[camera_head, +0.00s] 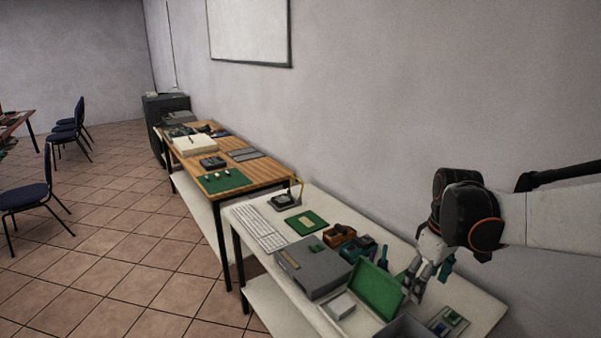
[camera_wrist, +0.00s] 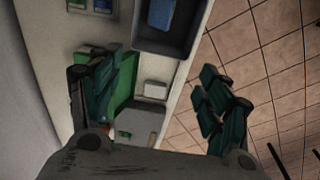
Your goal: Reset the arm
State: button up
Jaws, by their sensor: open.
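My gripper (camera_head: 428,272) is at the right in the head view, above the right part of the white table (camera_head: 478,300). It points down and its fingers are apart. In the wrist view my gripper (camera_wrist: 162,68) shows two dark green fingers spread wide, with nothing held between them. The left finger overlaps a green panel (camera_wrist: 124,92) on the table. The right finger appears over the tiled floor. My arm comes in from the right edge of the head view.
Near my gripper are a green panel (camera_head: 374,287), a grey bin (camera_head: 402,328) and a small white box (camera_head: 341,305). A grey device (camera_head: 311,271) and a keyboard (camera_head: 259,228) lie farther left. A wooden table (camera_head: 258,170) stands beyond. The wall (camera_head: 400,100) runs behind.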

jog(key=s+a+r+m+t, duration=0.2)
jog(key=s+a+r+t, duration=0.15)
jog(key=a+r, duration=0.3)
jog(key=s+a+f+m+t+b, duration=0.1)
jog(key=s+f+m, duration=0.1)
jog(key=s, duration=0.4)
jog(key=s+a+f+m+t+b, duration=0.1)
jog(key=s+f+m+b, duration=0.1)
jog(key=s, duration=0.5)
jog(key=shift+s+f+t+b, duration=0.15)
jog(key=shift+f+t+b, duration=0.2)
jog(key=shift+f, duration=0.35)
jog(key=shift+a, duration=0.1)
jog(key=shift+c, duration=0.2)
